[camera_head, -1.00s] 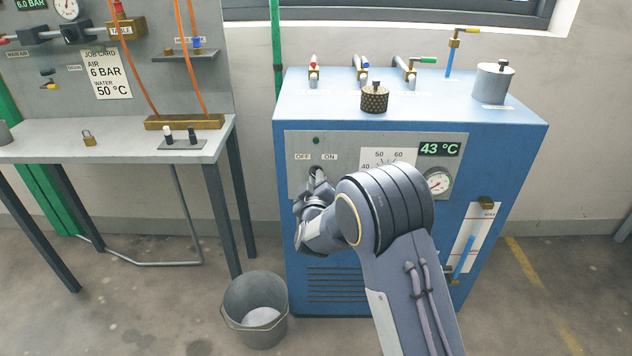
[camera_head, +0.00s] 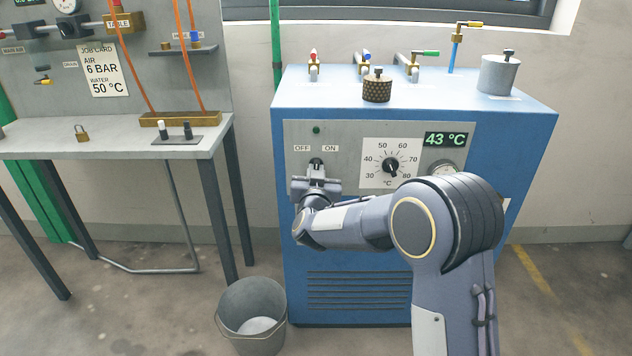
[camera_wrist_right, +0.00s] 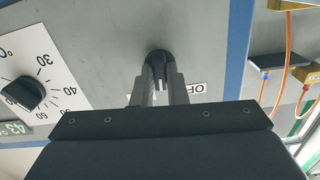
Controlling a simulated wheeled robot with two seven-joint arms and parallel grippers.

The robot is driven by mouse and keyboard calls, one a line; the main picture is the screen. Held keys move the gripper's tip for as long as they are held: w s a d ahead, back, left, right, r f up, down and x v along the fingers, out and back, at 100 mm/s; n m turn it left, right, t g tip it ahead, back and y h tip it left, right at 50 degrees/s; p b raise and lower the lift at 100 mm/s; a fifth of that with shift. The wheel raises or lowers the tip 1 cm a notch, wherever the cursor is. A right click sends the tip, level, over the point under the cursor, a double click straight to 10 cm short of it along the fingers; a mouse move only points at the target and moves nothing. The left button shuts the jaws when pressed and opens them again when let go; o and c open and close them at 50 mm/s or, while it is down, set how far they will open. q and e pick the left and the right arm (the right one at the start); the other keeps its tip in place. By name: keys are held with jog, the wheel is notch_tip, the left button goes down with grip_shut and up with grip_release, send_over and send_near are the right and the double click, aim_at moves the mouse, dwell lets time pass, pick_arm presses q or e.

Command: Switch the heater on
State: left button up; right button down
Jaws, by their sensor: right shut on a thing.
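The blue heater cabinet (camera_head: 420,265) stands in the middle of the head view with a grey control panel (camera_head: 455,180). A small black switch knob (camera_head: 316,162) sits below the OFF label (camera_head: 302,148) and ON label (camera_head: 330,148). My right gripper (camera_head: 316,172) is at this knob, its fingers shut on it. In the right wrist view the fingers (camera_wrist_right: 158,88) straddle the black knob (camera_wrist_right: 159,57); the exact knob angle is hard to tell. A small dark green lamp (camera_head: 316,129) is above the labels and looks unlit. My left gripper is out of view.
A temperature dial (camera_head: 391,167) and a 43 °C display (camera_head: 446,140) are right of the switch. Several valves and a knurled brass cap (camera_head: 376,88) are on the cabinet top. A bucket (camera_head: 252,315) stands on the floor at front left, beside a workbench (camera_head: 110,143).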

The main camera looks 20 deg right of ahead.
jog(key=shift+f+m+b, duration=0.1)
jog(key=shift+m+b, duration=2.4)
jog(key=shift+m, duration=1.3)
jog(key=c, duration=1.4)
grip_release()
jog(key=shift+c, duration=0.2)
jog(key=shift+s, duration=0.1)
jog(key=p+v, duration=0.1)
jog(key=v, duration=0.6)
jog(key=shift+s, duration=0.3)
jog(key=shift+a, duration=0.15)
